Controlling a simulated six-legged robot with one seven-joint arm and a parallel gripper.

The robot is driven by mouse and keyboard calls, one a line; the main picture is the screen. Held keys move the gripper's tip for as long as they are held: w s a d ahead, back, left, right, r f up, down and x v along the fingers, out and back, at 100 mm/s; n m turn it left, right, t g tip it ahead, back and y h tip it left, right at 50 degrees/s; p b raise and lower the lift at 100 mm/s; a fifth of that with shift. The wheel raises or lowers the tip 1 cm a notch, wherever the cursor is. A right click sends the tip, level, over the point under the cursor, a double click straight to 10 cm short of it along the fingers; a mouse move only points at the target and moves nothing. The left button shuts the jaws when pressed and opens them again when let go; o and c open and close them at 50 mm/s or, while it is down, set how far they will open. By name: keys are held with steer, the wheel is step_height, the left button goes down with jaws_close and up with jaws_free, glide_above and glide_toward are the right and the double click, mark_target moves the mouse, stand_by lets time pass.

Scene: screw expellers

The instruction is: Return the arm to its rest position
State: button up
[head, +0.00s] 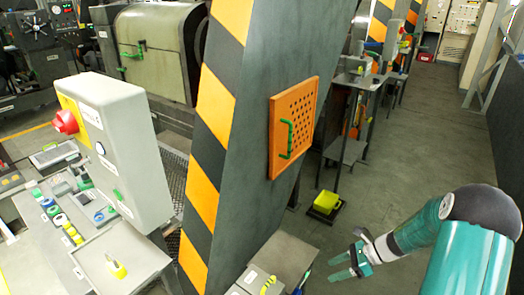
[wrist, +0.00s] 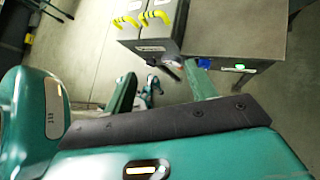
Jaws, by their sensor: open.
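My teal arm (head: 470,250) reaches in from the lower right of the head view, bent at a dark elbow joint. My gripper (head: 336,267) is at its left end, held above the floor and pointing left. It is open, with two teal fingers apart and nothing seen between them. In the wrist view the gripper (wrist: 160,82) shows as two fingers spread apart, with grey floor beyond them.
A striped column (head: 240,130) with an orange perforated panel (head: 293,125) stands left of my arm. Grey boxes with yellow handles (wrist: 148,35) and a grey cabinet (wrist: 235,50) are near the gripper. A yellow box (head: 326,202) sits beyond. The right aisle floor is clear.

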steer(key=s+a+r+n+t+h, duration=0.1)
steer(key=s+a+r+n+h, duration=0.1)
steer(key=s+r+n, duration=0.5)
steer(key=s+a+r+n+t+h, duration=0.2)
steer(key=s+r+n+h, duration=0.3)
steer(key=r, duration=0.8)
steer(key=s+a+r+n+t+h, duration=0.2)
steer(key=s+a+r+n+h, duration=0.1)
steer(key=s+r+n, duration=0.5)
step_height(320, 180, up, 3)
steer(key=shift+s+a+r+n+h, duration=0.1)
steer(key=shift+s+a+n+h, duration=0.3)
steer(key=shift+n, duration=0.7)
